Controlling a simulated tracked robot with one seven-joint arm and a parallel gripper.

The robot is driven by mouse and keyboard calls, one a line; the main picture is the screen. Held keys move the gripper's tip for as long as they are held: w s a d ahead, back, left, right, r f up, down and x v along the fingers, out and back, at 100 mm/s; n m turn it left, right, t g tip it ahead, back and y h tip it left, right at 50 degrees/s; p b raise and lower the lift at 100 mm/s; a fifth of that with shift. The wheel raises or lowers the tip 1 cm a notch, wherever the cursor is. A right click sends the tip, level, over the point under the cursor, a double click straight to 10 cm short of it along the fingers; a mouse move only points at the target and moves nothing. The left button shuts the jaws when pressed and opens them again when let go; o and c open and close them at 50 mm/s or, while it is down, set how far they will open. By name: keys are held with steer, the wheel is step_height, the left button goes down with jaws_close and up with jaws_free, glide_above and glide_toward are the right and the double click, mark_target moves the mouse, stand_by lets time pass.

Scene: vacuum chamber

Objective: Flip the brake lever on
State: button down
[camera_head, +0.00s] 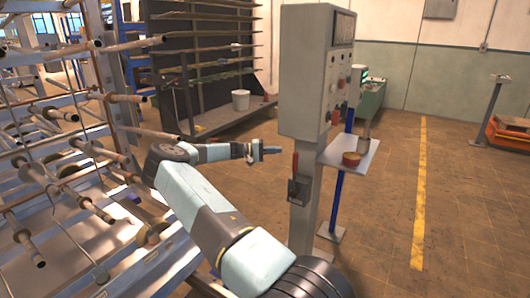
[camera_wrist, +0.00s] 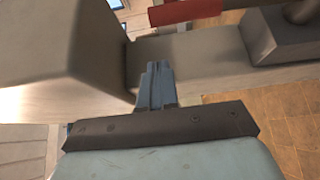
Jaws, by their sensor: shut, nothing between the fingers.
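The brake lever has a red handle (camera_head: 295,165) that points up from a dark box (camera_head: 298,191) on the post below the grey control cabinet (camera_head: 304,80). The handle also shows in the wrist view (camera_wrist: 190,11), at the top edge and partly cut off, with its dark mount (camera_wrist: 282,32) to the right. My gripper (camera_head: 277,150) is just left of the post and a little above the handle's top in the head view. In the wrist view its fingers (camera_wrist: 157,68) are together and empty, pointing at the post, with a visible gap to the handle.
The cabinet's underside is close to the fingers in the wrist view. A rack with rods (camera_head: 70,170) fills the left. The floor right of the post is open.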

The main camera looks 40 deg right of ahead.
steer(key=s, duration=0.1)
steer(key=s+d, duration=0.1)
steer(key=s, duration=0.1)
steer(key=s+d, duration=0.1)
steer(key=shift+s, duration=0.4)
steer(key=shift+a, duration=0.15)
